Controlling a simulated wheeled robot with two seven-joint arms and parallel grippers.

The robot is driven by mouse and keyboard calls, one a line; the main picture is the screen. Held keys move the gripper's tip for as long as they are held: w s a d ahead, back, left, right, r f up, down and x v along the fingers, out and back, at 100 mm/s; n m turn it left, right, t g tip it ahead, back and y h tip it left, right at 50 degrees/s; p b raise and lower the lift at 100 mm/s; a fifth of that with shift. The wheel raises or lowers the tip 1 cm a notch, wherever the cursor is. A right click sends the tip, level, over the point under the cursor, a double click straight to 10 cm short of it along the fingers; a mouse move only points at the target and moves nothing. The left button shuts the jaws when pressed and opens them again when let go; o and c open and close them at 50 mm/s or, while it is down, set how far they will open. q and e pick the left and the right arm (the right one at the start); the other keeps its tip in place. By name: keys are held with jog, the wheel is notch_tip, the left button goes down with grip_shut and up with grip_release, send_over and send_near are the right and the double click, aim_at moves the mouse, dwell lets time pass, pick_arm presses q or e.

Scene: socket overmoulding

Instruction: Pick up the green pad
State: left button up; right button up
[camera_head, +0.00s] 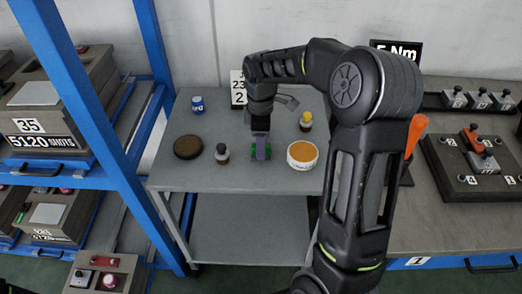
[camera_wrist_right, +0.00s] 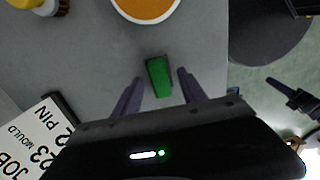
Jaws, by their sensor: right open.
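The green pad (camera_wrist_right: 159,78) is a small block with a bright green top and dark sides, lying on the grey table. In the wrist view it lies between the two purple fingers of my right gripper (camera_wrist_right: 160,80), with a gap on each side. The right gripper is open and points down at the pad. My left gripper is not in view.
On the grey table (camera_head: 240,180), a white tub with orange contents (camera_head: 302,153) stands right of the gripper. A dark bottle (camera_head: 221,154) and a brown disc (camera_head: 188,147) are left. A yellow-capped bottle (camera_head: 306,121), blue can (camera_head: 197,104) and number sign (camera_head: 238,88) stand behind.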

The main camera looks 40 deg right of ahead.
jog(key=shift+f, duration=0.7)
jog(key=shift+c, duration=0.2)
grip_shut()
